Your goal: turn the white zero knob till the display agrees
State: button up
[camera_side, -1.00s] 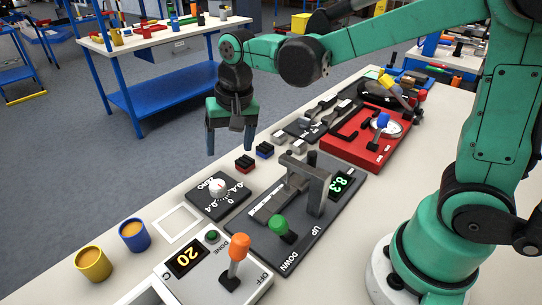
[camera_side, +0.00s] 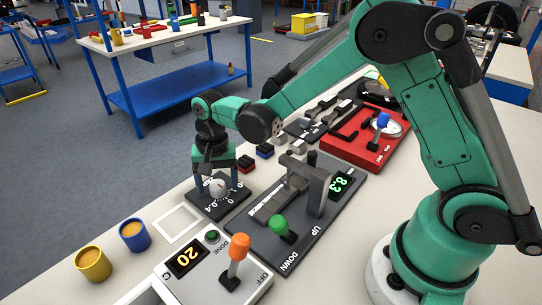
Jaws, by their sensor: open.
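The white zero knob (camera_side: 217,188) sits on a dark square plate (camera_side: 222,212) with white scale numbers, left of the grey jack base. My gripper (camera_side: 215,184) is open and low over this plate, its fingers around or just behind the knob; I cannot tell whether they touch it. The word ZERO on the plate is hidden by my gripper. The jack's display (camera_side: 341,184) shows 8.3 in green. A second display (camera_side: 186,260) on the white control box shows 20 in orange.
The jack (camera_side: 310,180) stands right of the knob, with a green lever (camera_side: 282,228) in front. An orange lever (camera_side: 237,252) stands on the control box. Small blocks (camera_side: 246,163) lie behind the knob plate. Yellow (camera_side: 93,264) and blue (camera_side: 134,235) cups stand front left.

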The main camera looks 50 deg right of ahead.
grip_shut()
jog(key=shift+n, duration=0.3)
jog(key=n, duration=0.4)
jog(key=shift+n, duration=2.1)
grip_release()
